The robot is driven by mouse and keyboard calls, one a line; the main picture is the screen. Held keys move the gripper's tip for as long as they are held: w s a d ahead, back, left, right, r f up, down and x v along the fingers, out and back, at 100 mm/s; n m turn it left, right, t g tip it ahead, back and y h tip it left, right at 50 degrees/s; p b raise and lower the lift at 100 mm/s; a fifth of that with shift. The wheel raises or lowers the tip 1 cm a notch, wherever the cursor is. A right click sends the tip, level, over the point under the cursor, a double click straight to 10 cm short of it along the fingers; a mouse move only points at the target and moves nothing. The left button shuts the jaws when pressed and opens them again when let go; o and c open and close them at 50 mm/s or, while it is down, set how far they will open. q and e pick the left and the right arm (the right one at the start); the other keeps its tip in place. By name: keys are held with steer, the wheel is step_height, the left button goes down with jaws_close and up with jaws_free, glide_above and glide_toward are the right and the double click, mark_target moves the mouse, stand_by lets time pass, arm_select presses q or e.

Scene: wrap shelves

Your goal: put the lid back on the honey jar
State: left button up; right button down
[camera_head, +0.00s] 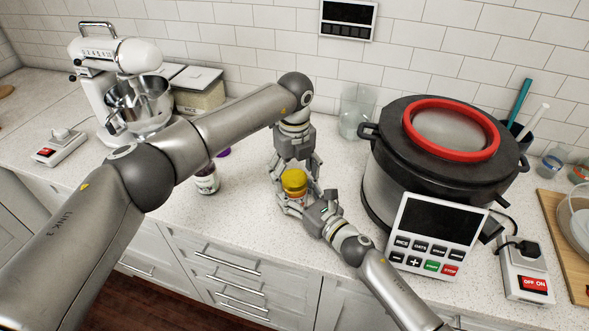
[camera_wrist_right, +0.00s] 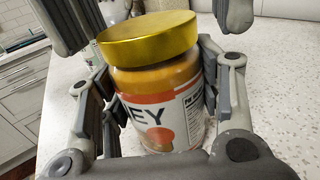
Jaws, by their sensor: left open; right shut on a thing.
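The honey jar (camera_wrist_right: 160,105) stands upright on the counter, amber with a white and orange label. The gold lid (camera_wrist_right: 148,38) is on top of its mouth; in the right wrist view it looks slightly off to the left, and I cannot tell if it is fully seated. My right gripper (camera_head: 300,206) is shut on the jar's body, with fingers on both sides. My left gripper (camera_head: 296,172) comes from above and is open, its fingers spread on either side of the lid, apart from it.
A large cooker (camera_head: 385,185) with a control panel stands close on the right. A stand mixer (camera_head: 125,80) is at the back left. The counter in front of the dark jar is narrow.

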arm_select(q)
steer(key=c, duration=1.1)
steer(key=m, duration=0.3)
steer(key=shift+m, duration=0.3)
steer(key=m, duration=0.4)
steer(key=shift+m, duration=0.3)
steer(key=m, duration=0.4)
steer(key=shift+m, duration=0.4)
steer(key=m, duration=0.4)
steer(key=shift+m, duration=0.4)
steer(key=o, duration=1.1)
